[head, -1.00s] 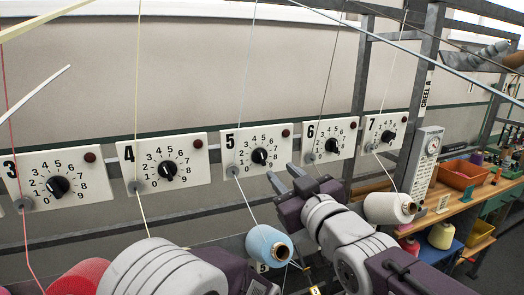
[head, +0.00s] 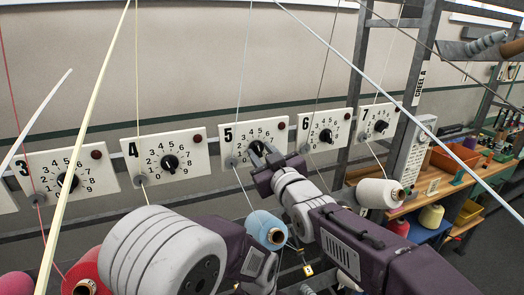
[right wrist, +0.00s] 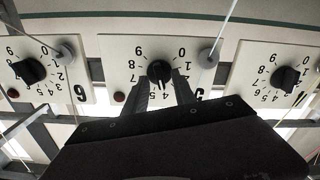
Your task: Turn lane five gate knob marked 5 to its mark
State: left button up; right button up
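The lane five plate (head: 222,158) is white, with a big 5, a 0 to 9 dial and a dark red button. Its black knob (right wrist: 159,71) shows in the right wrist view, where the picture is upside down. In the head view the knob is mostly hidden behind my right gripper (head: 264,150). The right gripper's two fingers (right wrist: 160,86) are apart, their tips close to either side of the knob. I cannot tell whether they touch it. The knob's exact pointer reading is unclear. My left arm shows at the bottom, but its gripper does not show.
Similar plates with knobs marked 4 (head: 170,163) and 6 (head: 326,136) flank lane five. Yarn strands run down past the plates. A pale blue cone (head: 265,229) and a white cone (head: 376,194) sit below. A wooden bench (head: 432,182) stands at the right.

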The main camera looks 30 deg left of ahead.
jog(key=shift+a, duration=0.1)
grip_shut()
jog(key=shift+f, duration=0.1)
jog(key=shift+w+m+b, duration=0.1)
jog(key=shift+m+b, duration=0.65)
jog(key=shift+m, duration=0.15)
jog(key=shift+m+b, duration=0.35)
jog(key=shift+m, duration=0.45)
jog(key=m, duration=0.3)
jog(key=shift+m+b, duration=0.35)
jog(key=shift+m, duration=0.05)
jog(key=shift+w+m, duration=0.1)
jog(key=shift+m, duration=2.1)
